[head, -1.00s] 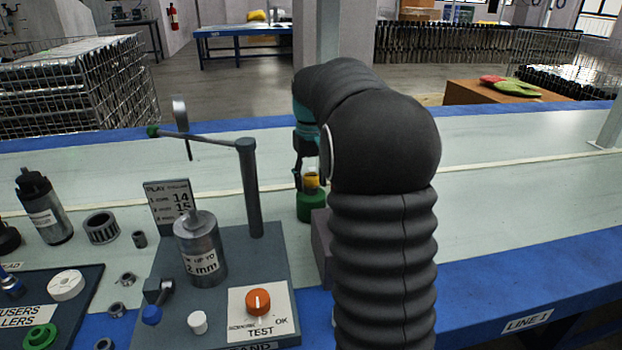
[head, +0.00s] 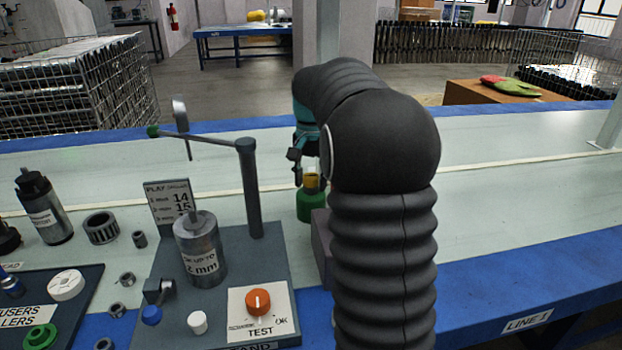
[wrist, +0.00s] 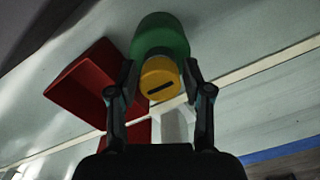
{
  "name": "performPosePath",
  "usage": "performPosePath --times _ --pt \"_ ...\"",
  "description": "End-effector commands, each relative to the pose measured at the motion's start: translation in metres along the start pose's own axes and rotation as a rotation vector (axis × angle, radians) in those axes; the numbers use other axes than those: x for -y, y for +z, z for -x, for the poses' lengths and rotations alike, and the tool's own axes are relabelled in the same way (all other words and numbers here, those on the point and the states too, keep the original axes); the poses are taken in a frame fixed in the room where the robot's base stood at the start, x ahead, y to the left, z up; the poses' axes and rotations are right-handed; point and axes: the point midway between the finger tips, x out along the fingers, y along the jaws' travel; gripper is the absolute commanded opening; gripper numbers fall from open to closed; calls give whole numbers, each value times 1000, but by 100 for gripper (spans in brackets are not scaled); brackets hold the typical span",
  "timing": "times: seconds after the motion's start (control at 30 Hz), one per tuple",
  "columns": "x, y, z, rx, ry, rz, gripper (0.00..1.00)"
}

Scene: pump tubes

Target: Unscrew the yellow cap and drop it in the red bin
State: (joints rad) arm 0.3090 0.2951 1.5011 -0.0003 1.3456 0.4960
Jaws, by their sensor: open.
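The yellow cap (head: 311,181) sits on top of a green cylindrical body (head: 310,207), just left of my arm in the head view. In the wrist view the cap (wrist: 159,78) shows a dark slot across its face, with the green body (wrist: 160,36) behind it. My gripper (wrist: 158,77) is open, with one finger on each side of the cap in the picture. I cannot tell whether either finger touches it. The red bin (wrist: 80,88) lies to the left of the cap in the wrist view. My arm may hide it in the head view.
A grey test stand (head: 249,190) with a post and lever stands left of the green body. A pale object (wrist: 176,126) shows below the cap in the wrist view. The bench right of my arm is clear.

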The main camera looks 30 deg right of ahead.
Motion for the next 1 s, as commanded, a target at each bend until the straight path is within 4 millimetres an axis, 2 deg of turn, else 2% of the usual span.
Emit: performPosePath --times 0.13,0.37,0.6,0.83,1.0 --pt "0 0 0 0 0 -142 50" --pt "0 0 0 0 0 -249 50" --pt "0 0 0 0 0 -471 50" --pt "0 0 0 0 0 -574 50" --pt "0 0 0 0 0 -737 50"
